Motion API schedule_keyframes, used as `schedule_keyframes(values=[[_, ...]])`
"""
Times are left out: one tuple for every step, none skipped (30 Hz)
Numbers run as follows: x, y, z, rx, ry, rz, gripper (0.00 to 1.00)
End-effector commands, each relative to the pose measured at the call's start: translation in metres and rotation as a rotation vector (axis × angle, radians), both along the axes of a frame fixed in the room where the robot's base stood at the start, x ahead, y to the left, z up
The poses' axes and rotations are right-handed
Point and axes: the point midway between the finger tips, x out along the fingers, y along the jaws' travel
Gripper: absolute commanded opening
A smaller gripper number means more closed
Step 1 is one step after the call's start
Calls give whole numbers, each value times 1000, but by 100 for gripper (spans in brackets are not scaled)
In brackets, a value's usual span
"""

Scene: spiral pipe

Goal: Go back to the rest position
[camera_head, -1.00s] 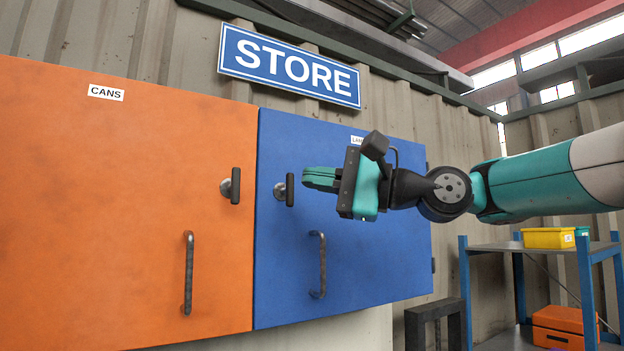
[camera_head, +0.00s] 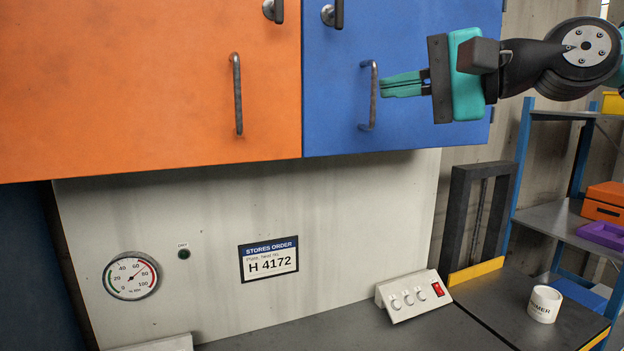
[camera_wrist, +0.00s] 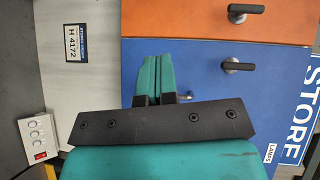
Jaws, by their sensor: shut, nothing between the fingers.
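My gripper (camera_head: 384,86) is shut and empty, its teal fingers together and pointing left. In the head view it appears in front of the blue cabinet door (camera_head: 410,40), with its fingertips close to the right of that door's bar handle (camera_head: 371,95). I cannot tell whether they touch. In the wrist view the closed fingers (camera_wrist: 153,72) stand out against the blue door (camera_wrist: 210,100). The wrist body hides part of the door there. Both doors look closed.
An orange door (camera_head: 150,90) with a bar handle (camera_head: 237,93) is to the left. A shelf rack (camera_head: 545,215) stands right.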

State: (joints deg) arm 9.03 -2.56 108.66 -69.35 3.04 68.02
Motion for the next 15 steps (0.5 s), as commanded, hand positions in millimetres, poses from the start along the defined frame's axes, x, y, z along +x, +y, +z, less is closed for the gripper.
schedule_keyframes(values=[[-14, 11, -46, -123, -17, 23, 0], [-21, 15, -69, -207, -33, 40, 0], [-33, 18, -99, -315, -51, 71, 0], [-43, 19, -121, -393, -65, 102, 0], [-54, 20, -143, -470, -75, 137, 0], [-69, 19, -171, -569, -90, 190, 0], [-81, 17, -192, -640, -100, 234, 0], [-94, 14, -211, -706, -107, 283, 0], [-110, 9, -234, -787, -118, 347, 0], [-123, 5, -251, -843, -122, 398, 0], [-135, 1, -265, -892, -128, 449, 0], [-149, -6, -282, -950, -133, 513, 0], [-159, -11, -293, -987, -135, 557, 0], [-168, -15, -303, -1018, -140, 599, 0], [-178, -21, -313, -1052, -141, 646, 0]])
